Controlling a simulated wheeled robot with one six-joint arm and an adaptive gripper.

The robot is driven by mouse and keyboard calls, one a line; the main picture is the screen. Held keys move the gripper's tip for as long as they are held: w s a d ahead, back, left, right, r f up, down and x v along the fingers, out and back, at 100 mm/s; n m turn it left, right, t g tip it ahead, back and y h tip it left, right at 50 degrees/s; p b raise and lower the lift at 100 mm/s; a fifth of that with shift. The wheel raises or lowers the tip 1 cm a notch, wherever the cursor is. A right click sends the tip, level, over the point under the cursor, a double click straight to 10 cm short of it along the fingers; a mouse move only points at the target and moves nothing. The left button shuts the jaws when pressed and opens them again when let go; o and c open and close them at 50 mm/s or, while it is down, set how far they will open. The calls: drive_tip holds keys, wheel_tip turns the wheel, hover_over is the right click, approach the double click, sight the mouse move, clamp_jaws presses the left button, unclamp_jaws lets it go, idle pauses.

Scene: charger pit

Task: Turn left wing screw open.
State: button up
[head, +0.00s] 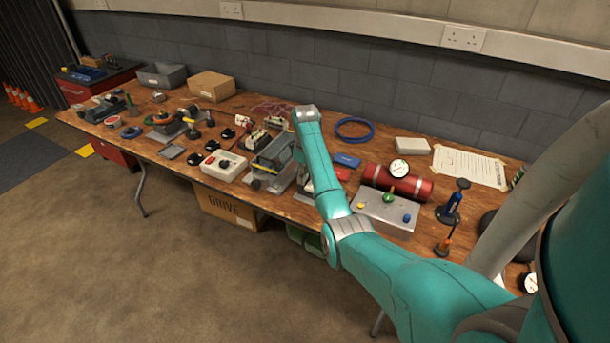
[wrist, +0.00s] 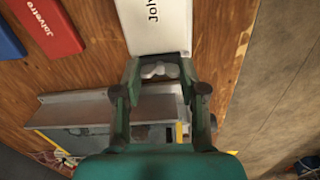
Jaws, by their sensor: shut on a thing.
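A pale grey wing screw (wrist: 158,70) shows between the fingertips in the wrist view, beside a grey metal box (wrist: 90,109). My gripper (wrist: 160,76) is shut on the wing screw, with one finger on each side of it. Its lower part and thread are hidden. In the head view the grey metal box (head: 272,160) stands mid-table, left of my teal arm. My arm hides the gripper's fingers and the wing screw there, and I cannot tell a second wing screw in either view.
A white pack (wrist: 158,25) lies close ahead of the fingertips, with a red pack (wrist: 52,25) beside it. A white box with a dial (head: 223,165) sits left of the metal box. A grey box with coloured knobs (head: 385,210) stands right of my arm.

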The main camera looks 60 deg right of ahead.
drive_tip(key=shift+n, duration=0.5)
drive_tip(key=o, duration=1.1)
drive_tip(key=shift+o, duration=0.2)
